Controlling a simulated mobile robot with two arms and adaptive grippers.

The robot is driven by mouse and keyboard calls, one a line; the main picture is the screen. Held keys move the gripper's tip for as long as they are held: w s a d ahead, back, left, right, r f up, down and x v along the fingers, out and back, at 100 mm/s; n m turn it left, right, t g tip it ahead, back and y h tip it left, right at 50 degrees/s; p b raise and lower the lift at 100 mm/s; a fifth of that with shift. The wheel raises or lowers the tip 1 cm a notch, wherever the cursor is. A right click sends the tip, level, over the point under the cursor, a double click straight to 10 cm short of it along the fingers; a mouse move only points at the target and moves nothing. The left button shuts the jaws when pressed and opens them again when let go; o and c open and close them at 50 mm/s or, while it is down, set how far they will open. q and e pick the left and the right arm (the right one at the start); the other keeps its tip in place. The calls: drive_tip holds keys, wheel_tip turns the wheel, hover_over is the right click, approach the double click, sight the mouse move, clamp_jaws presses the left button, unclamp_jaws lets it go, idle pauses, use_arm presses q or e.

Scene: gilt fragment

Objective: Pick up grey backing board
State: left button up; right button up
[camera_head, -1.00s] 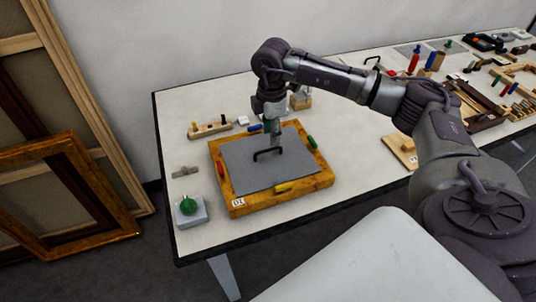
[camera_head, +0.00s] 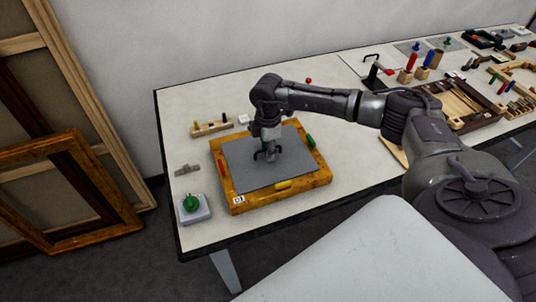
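The grey backing board (camera_head: 251,178) lies flat inside the gilt wooden frame (camera_head: 306,182) on the table's left part. Its black handle (camera_head: 257,155) stands near the board's middle and is partly hidden by my gripper. My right gripper (camera_head: 268,158) points down at the handle, its fingertips at or very near it. I cannot tell whether the fingers are closed on it. Coloured clips sit around the frame: red (camera_head: 222,168), yellow (camera_head: 283,184) and green (camera_head: 311,141). My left gripper is not in view.
A grey block with a green knob (camera_head: 192,208) stands left of the frame, near a small metal piece (camera_head: 187,169). A wooden holder (camera_head: 212,127) is behind. Tools and wooden trays (camera_head: 465,105) crowd the right. Framed panels (camera_head: 75,240) lean at far left.

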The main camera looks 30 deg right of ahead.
clamp_jaws()
drive_tip(key=shift+r, duration=0.15)
